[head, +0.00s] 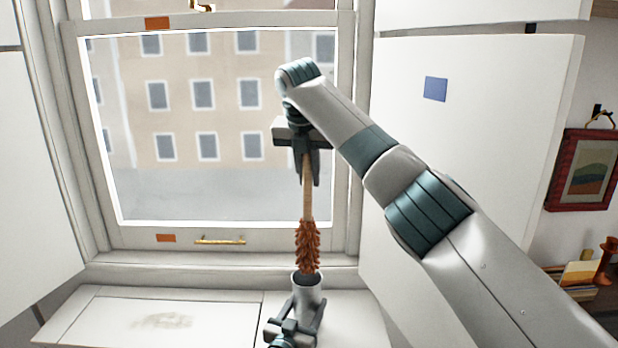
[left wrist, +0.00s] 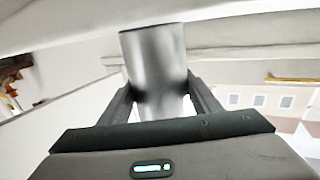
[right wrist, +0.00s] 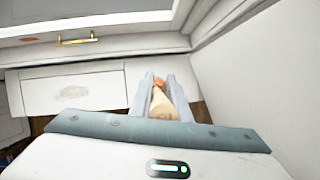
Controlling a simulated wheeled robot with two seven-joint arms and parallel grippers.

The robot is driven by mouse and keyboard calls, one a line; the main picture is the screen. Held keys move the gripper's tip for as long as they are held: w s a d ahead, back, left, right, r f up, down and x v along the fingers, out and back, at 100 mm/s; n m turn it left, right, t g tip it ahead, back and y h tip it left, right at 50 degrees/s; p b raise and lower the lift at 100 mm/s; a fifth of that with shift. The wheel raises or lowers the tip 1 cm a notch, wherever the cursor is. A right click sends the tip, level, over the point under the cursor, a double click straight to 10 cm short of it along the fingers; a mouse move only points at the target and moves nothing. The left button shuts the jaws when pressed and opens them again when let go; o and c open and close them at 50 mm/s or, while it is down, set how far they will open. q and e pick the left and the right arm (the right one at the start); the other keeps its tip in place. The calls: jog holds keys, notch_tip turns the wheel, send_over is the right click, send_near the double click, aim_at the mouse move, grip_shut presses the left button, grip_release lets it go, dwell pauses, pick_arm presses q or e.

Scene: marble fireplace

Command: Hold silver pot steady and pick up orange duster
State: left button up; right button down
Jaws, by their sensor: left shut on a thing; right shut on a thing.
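The silver pot (head: 308,292) stands upright on the window sill in the head view. My left gripper (head: 303,318) is shut around it, and the left wrist view shows the pot (left wrist: 154,62) between its two fingers (left wrist: 160,98). The orange duster (head: 308,247) hangs upright with its fluffy head just above the pot's mouth. My right gripper (head: 308,168) is shut on the duster's wooden handle near its top. In the right wrist view the handle end (right wrist: 161,103) sits between the fingers (right wrist: 160,88).
A window (head: 215,190) with a brass handle (head: 220,241) is close behind the duster. White shutters stand on both sides, the right one (head: 470,130) behind my right arm. The sill (head: 170,318) is clear left of the pot. A framed picture (head: 583,170) hangs far right.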

pick_arm(q)
jog(key=o, duration=1.2)
jog(key=shift+s, duration=0.1)
jog(key=v, duration=1.1)
jog(key=shift+s+a, duration=0.2)
jog(key=shift+s, duration=0.15)
jog(key=shift+f, duration=0.1)
